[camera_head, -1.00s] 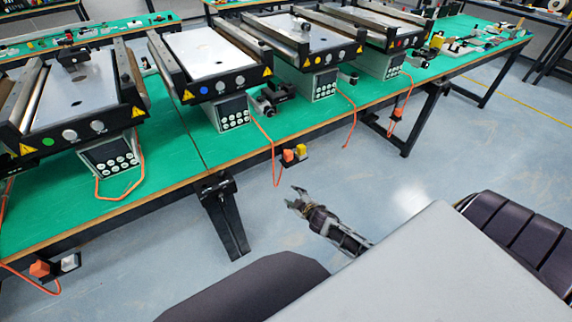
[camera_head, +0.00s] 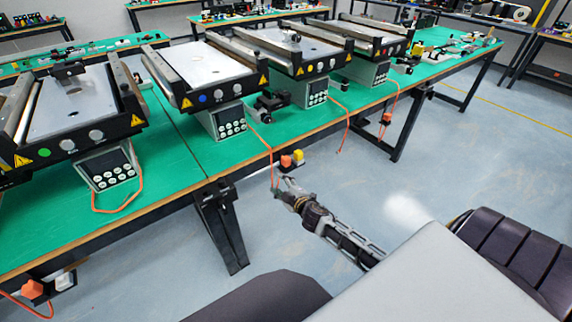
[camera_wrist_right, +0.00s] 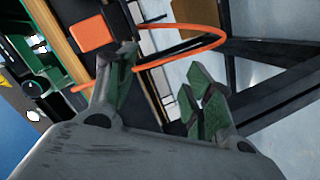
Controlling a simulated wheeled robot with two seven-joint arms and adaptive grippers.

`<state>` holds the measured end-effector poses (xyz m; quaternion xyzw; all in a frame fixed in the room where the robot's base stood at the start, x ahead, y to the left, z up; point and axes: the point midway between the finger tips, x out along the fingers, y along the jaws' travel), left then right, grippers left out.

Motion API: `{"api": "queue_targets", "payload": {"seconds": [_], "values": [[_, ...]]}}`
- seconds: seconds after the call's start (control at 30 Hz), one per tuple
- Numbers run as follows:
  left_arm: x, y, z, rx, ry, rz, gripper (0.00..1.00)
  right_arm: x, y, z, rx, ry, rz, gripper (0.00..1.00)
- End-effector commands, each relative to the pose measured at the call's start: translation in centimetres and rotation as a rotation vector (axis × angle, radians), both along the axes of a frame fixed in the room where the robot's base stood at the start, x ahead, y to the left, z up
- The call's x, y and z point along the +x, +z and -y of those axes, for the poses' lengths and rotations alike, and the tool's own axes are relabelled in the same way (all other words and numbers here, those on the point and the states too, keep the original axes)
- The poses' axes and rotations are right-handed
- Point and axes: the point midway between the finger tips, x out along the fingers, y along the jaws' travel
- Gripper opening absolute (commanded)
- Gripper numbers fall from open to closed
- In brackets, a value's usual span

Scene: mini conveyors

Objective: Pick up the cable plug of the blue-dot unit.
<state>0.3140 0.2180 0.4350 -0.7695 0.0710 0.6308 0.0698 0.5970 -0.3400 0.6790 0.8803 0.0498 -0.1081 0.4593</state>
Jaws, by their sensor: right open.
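The blue-dot unit (camera_head: 203,98) is the second conveyor from the left, with its keypad box (camera_head: 228,121) below it. An orange cable (camera_head: 269,150) hangs from it over the table's front edge. An orange block (camera_head: 285,161), apparently its plug, sits below that edge. In the wrist view, the orange block (camera_wrist_right: 92,32) is beyond the left finger, and the cable loop (camera_wrist_right: 205,42) curves beyond the fingertips. My right gripper (camera_head: 283,187) is open and empty, just below the block; its fingers (camera_wrist_right: 160,82) show apart in the wrist view. My left gripper is not in view.
A black table leg (camera_head: 222,228) stands left of my right gripper. The green table (camera_head: 180,165) carries the other conveyors. The floor (camera_head: 340,195) to the right of the gripper is clear.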

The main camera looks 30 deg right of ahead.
Motion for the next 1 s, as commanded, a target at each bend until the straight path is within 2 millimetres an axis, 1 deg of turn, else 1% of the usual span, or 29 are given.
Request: {"api": "queue_targets", "payload": {"seconds": [0.37,0.53,0.67,0.77,0.9,1.0], "values": [[0.0,0.2,0.2,-0.002,-0.001,-0.003,0.40,1.2,2.8,-0.5,-0.063,0.071,0.074,0.52],[0.0,0.2,0.3,-0.004,-0.002,-0.004,0.40,2.0,4.7,-1.0,-0.112,0.129,0.125,0.52],[0.0,0.3,0.4,-0.006,-0.002,-0.005,0.40,2.6,6.7,-1.7,-0.168,0.192,0.177,0.52],[0.0,0.4,0.6,-0.009,-0.003,-0.006,0.40,3.1,8.6,-2.4,-0.227,0.258,0.226,0.52],[-0.1,0.6,0.9,-0.013,-0.005,-0.010,0.40,3.5,11.8,-4.0,-0.347,0.390,0.309,0.52],[-0.1,0.8,1.1,-0.015,-0.006,-0.011,0.40,3.5,13.8,-5.3,-0.446,0.497,0.359,0.52]]}}
